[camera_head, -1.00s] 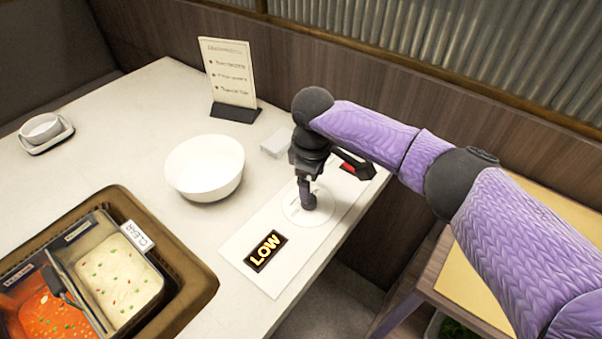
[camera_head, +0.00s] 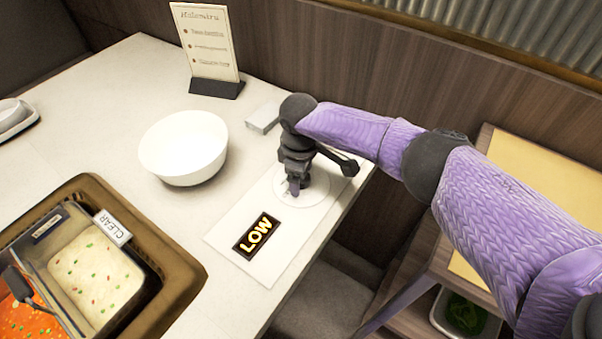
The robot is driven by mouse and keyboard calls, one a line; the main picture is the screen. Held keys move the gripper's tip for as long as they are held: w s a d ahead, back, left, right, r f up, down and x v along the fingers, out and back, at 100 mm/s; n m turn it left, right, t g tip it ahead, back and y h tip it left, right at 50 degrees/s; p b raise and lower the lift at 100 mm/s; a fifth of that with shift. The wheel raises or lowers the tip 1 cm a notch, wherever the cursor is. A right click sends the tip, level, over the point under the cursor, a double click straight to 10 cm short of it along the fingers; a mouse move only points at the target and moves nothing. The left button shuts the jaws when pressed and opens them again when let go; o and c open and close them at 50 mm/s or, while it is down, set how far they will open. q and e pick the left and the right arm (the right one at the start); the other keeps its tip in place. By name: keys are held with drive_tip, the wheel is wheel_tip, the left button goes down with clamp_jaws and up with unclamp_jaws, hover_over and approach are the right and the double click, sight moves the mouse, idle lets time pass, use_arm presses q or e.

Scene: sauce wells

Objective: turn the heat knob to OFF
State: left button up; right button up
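The white heat panel (camera_head: 268,218) lies flat at the table's right edge. Its sign (camera_head: 257,236) reads LOW in yellow on black. Behind the sign is a round dial area (camera_head: 317,196) with faint markings. My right gripper (camera_head: 294,189) points down onto this dial, its fingertips at the dial's middle. The fingers overlap the spot where the heat knob would be, so I cannot make out the knob or whether they are closed on it. My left gripper is out of view.
A white bowl (camera_head: 184,148) stands left of the panel, with a small pale block (camera_head: 263,118) and a menu stand (camera_head: 207,45) behind. A brown-rimmed pot (camera_head: 184,291) with broth and red soup fills the lower left. A wooden side shelf stands at right.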

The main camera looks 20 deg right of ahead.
clamp_jaws()
